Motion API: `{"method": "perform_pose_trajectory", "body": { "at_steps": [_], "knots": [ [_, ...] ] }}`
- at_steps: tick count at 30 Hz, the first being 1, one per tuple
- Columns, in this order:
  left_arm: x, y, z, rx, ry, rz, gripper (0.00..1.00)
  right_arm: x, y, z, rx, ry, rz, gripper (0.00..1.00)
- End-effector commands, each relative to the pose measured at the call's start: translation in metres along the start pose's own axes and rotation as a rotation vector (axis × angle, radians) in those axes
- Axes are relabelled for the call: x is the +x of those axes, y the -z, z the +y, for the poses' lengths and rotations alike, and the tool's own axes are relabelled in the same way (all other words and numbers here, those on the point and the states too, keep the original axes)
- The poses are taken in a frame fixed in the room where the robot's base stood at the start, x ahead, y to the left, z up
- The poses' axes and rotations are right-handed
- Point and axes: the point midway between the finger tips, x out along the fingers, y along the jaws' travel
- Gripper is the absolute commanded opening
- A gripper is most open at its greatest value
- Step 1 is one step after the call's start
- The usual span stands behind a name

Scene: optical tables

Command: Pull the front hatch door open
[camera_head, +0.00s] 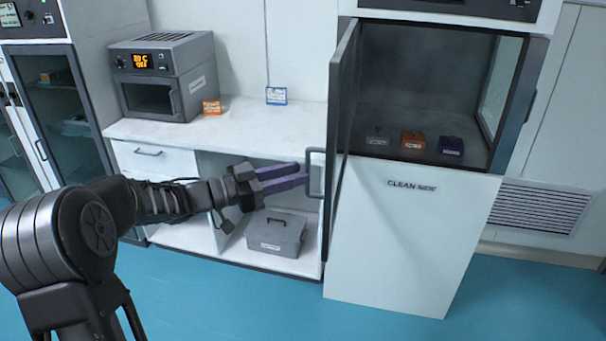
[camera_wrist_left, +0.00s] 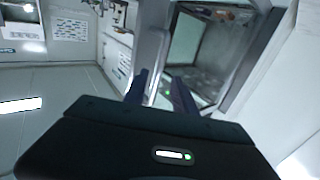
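The front hatch door (camera_head: 344,105) is a dark-framed panel hinged at the left of the hatch opening. It stands swung well out from the opening, seen nearly edge-on. Its grey D-shaped handle (camera_head: 316,173) is at the door's lower part, on the left. My left gripper (camera_head: 304,177) has purple fingers that reach from the left to the handle. In the left wrist view the fingers (camera_wrist_left: 160,80) are apart, with a pale bar between them. Contact with the handle is not clear. My right gripper is not in view.
The hatch chamber (camera_head: 420,90) holds several small items, among them an orange block (camera_head: 413,140) and a blue block (camera_head: 451,146). A white counter (camera_head: 250,130) with an oven (camera_head: 165,80) stands left. A grey box (camera_head: 276,232) sits on the shelf beneath. The blue floor in front is clear.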

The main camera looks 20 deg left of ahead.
Motion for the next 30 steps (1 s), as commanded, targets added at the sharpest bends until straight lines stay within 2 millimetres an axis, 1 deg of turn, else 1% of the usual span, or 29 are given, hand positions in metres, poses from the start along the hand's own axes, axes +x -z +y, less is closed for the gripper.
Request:
{"method": "perform_pose_trajectory", "body": {
  "at_steps": [1,3,6,9,12,28,30],
  "knots": [
    [-0.01,-0.002,-0.001,0.001,0.004,0.0,0.33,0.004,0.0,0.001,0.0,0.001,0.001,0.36],
    [-0.022,-0.002,-0.001,0.001,0.004,0.0,0.33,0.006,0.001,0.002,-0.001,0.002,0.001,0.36],
    [-0.035,-0.002,-0.001,0.001,0.002,0.0,0.33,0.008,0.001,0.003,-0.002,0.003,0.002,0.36],
    [-0.043,-0.001,0.0,0.0,0.001,0.001,0.33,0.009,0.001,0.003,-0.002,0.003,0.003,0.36],
    [-0.046,0.0,0.0,0.0,0.0,0.0,0.33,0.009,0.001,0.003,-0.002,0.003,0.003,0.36],
    [-0.045,0.0,0.0,0.02,0.001,-0.001,0.33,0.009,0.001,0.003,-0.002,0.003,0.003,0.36],
    [-0.045,-0.003,-0.007,0.059,0.028,-0.012,0.33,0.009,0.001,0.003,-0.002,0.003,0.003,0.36]
  ]
}}
